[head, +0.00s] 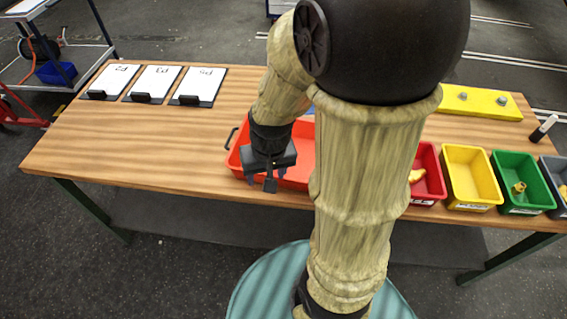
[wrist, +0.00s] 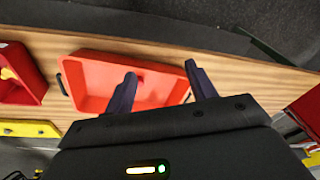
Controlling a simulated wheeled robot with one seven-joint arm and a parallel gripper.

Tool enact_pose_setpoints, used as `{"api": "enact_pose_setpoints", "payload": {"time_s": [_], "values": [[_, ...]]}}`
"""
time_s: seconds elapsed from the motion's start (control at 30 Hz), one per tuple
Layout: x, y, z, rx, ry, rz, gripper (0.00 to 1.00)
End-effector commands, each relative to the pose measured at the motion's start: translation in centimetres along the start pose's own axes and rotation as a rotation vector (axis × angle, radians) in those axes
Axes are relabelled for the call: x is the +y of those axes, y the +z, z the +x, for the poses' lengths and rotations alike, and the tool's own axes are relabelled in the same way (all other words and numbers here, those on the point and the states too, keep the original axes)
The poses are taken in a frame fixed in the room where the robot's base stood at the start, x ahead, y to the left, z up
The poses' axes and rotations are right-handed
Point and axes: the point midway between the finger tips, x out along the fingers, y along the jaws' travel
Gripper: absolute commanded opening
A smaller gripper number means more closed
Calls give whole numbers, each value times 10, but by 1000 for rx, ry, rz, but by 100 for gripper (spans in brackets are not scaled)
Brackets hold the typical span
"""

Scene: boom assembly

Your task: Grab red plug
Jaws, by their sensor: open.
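A red-orange tray (head: 303,172) lies on the wooden table, partly hidden behind my arm. My gripper (head: 268,181) is open and points down over the tray's near left part. In the wrist view, the tray (wrist: 93,84) shows beyond and between the two open fingers (wrist: 160,72). A darker red patch shows in the tray right beside the left finger's tip; it may be a red plug, but it blends with the tray and I cannot tell.
Red (head: 429,182), yellow (head: 470,170), green (head: 513,172) and grey bins stand right of my arm, some with yellow parts. A yellow bar (head: 480,101) lies behind them. Several clipboards (head: 154,83) lie at the back left. The table's left front is clear.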

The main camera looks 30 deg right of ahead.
Motion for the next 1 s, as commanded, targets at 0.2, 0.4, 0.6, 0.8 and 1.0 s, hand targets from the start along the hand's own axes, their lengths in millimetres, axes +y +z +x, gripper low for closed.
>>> {"api": "enact_pose_setpoints", "payload": {"time_s": [0.2,0.4,0.6,0.8,1.0], "values": [[23,-10,45,-194,-110,478,56],[40,-30,81,-363,-292,953,56],[68,-66,112,-499,-552,1417,56],[124,-109,134,-583,-887,1840,56],[170,-130,142,-602,-1119,2060,56]]}}
